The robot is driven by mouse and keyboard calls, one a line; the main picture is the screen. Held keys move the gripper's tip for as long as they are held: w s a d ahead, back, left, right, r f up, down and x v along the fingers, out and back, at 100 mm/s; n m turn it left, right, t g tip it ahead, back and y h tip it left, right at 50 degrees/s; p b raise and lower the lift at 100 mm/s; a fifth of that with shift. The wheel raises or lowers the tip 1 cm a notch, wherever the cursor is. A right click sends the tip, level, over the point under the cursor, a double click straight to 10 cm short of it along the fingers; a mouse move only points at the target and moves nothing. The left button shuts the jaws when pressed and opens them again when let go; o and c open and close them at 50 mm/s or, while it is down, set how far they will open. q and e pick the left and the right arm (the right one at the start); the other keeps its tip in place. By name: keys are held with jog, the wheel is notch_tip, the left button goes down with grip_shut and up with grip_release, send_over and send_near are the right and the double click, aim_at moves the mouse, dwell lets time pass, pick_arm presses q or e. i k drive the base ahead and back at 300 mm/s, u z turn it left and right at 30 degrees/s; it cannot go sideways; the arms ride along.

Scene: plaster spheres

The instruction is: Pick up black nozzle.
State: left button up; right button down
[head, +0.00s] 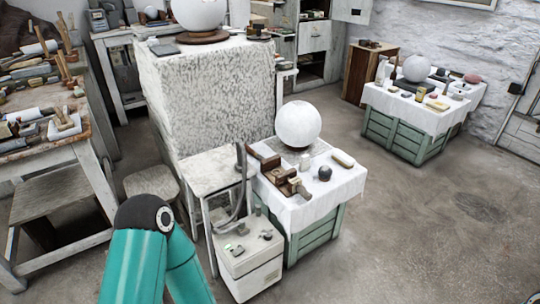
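I cannot clearly make out a black nozzle. A dark grey hose (241,190) rises from a white box-shaped unit (250,262) on the floor, and its upper end is beside the near cloth-covered table (318,205). A small dark round object (325,173) lies on that table, right of some brown wooden pieces (286,180); it is too small to identify. One of my teal arms shows at the lower left with its black joint, left of the white unit. Neither gripper is in view.
A white sphere (298,124) stands on the near table. A large speckled white block (207,100) stands behind it. A tool-covered workbench (75,145) is at the left, with stools beside it. A second cloth-covered table (425,115) is at the back right. The right floor is clear.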

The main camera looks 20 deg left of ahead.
aim_at(238, 165)
jog(key=z, duration=0.35)
jog(key=i, duration=2.05)
jog(key=u, duration=0.95)
jog(key=k, duration=0.75)
jog(key=u, duration=0.15)
jog(key=i, duration=0.8)
jog(key=z, duration=0.1)
